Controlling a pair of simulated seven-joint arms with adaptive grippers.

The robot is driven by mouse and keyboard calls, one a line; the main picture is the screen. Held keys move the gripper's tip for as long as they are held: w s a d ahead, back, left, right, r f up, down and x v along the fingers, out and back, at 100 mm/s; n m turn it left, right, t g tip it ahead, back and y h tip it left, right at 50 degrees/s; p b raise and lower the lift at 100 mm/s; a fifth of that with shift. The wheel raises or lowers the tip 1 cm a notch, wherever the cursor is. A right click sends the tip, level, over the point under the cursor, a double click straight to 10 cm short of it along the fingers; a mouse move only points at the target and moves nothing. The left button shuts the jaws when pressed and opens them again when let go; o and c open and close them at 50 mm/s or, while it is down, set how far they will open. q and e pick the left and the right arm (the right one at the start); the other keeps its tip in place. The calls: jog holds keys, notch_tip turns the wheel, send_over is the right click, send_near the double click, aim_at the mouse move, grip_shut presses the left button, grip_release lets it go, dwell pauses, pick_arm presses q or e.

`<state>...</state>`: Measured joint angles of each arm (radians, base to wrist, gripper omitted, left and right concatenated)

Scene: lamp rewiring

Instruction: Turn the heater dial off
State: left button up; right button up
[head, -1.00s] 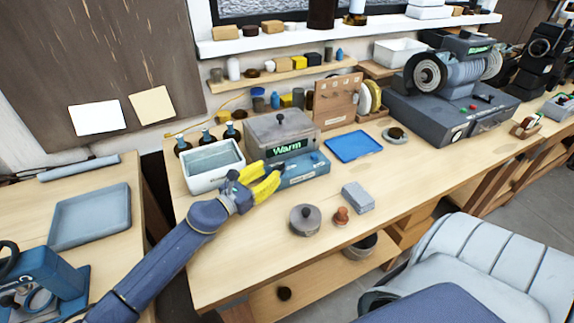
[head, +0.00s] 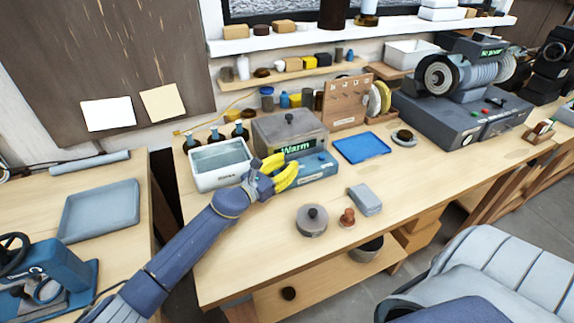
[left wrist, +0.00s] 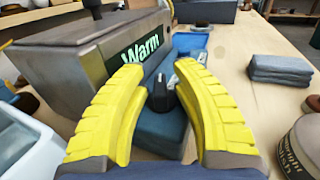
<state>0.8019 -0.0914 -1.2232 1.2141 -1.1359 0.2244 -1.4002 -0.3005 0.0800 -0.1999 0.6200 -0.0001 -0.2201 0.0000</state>
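The heater (head: 288,137) is a grey metal box with a black lid knob, a green lit display reading "Warm" and a blue base. It stands at the back of the bench. Its dial (left wrist: 160,94) is a black knob on the blue base, seen in the left wrist view. My left gripper (head: 285,172) has yellow fingers and is at the heater's front. In the left wrist view my left gripper (left wrist: 166,108) is open, with the dial showing between its fingers. Contact with the dial cannot be told. My right gripper is not in view.
A white tub (head: 221,162) stands left of the heater, with small dark bottles (head: 217,137) behind it. A blue tray (head: 361,147) lies to the right. A round lidded tin (head: 312,221), a red-brown stamp (head: 347,217) and a grey block (head: 366,200) sit in front.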

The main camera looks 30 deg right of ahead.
pick_arm(q)
grip_shut()
jog(key=shift+a+f, duration=0.1)
jog(key=shift+f, duration=0.15)
dwell(0.5)
